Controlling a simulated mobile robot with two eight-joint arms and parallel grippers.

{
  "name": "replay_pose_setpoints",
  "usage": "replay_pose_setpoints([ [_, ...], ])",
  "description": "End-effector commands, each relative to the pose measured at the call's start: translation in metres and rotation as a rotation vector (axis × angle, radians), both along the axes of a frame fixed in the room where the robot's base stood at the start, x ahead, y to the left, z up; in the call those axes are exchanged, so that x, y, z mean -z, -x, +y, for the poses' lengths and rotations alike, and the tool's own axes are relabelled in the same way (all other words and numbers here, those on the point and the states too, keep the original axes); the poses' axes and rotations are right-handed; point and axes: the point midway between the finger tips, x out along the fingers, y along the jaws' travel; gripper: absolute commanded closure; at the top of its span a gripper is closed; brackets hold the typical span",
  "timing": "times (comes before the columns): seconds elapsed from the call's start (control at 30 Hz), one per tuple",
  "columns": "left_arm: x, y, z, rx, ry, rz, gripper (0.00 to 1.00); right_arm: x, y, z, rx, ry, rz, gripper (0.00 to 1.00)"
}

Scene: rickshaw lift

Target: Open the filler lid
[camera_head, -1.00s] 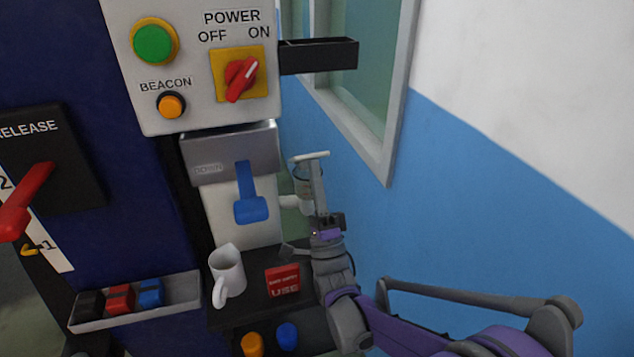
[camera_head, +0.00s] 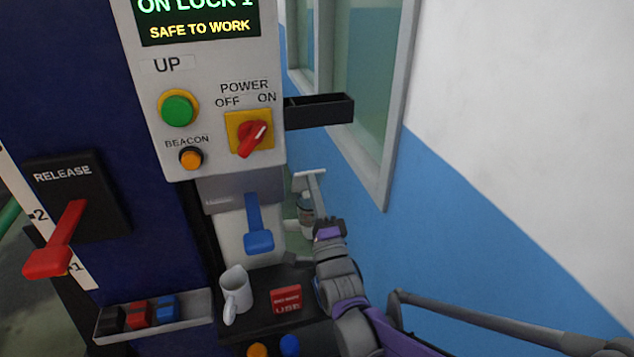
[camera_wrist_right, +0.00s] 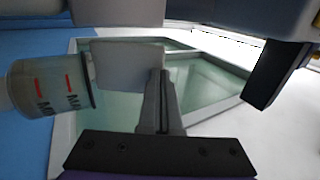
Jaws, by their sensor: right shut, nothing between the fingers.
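The filler is a clear jar (camera_head: 305,216) beside the machine, right of the blue lever in the head view. In the right wrist view the jar (camera_wrist_right: 45,88) shows red marks and a dark rim. A pale flat plate, seemingly the filler lid (camera_head: 303,179), is above the jar. In the wrist view the lid (camera_wrist_right: 115,62) stands out from the rim, as if swung up. My right gripper (camera_head: 317,190) is shut and empty, its fingers close beside the lid; in the wrist view the fingers (camera_wrist_right: 158,82) overlap the lid's edge. Contact cannot be told. My left gripper is not in view.
A control panel (camera_head: 200,60) with a display, a blue lever (camera_head: 257,230) and a black box (camera_head: 320,110) are close by. A white mug (camera_head: 236,292) and a red box (camera_head: 286,299) stand on a dark shelf below. A blue-white wall (camera_head: 500,230) bounds the right.

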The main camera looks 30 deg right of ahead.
Motion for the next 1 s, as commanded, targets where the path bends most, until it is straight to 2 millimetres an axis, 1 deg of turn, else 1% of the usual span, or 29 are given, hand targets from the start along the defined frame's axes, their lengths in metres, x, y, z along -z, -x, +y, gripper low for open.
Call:
replay_pose_setpoints([
  [0.03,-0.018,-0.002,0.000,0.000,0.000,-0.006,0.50,-0.013,-0.003,-0.001,0.000,-0.011,0.040,1.00],
  [0.1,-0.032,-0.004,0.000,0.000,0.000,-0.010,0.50,-0.018,-0.008,-0.002,0.000,-0.027,0.104,1.00],
  [0.3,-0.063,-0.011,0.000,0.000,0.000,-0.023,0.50,-0.027,-0.022,-0.006,0.000,-0.070,0.281,1.00],
  [0.4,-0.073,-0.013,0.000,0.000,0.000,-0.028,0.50,-0.029,-0.029,-0.007,0.000,-0.089,0.361,1.00],
  [0.5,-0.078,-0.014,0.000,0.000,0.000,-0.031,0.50,-0.029,-0.036,-0.009,0.001,-0.087,0.358,1.00],
  [0.7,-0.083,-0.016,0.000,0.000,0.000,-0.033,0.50,-0.030,-0.045,-0.011,0.001,-0.086,0.358,1.00],
  [1.0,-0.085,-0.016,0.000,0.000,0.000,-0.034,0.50,-0.031,-0.052,-0.013,0.001,-0.086,0.357,1.00],
])
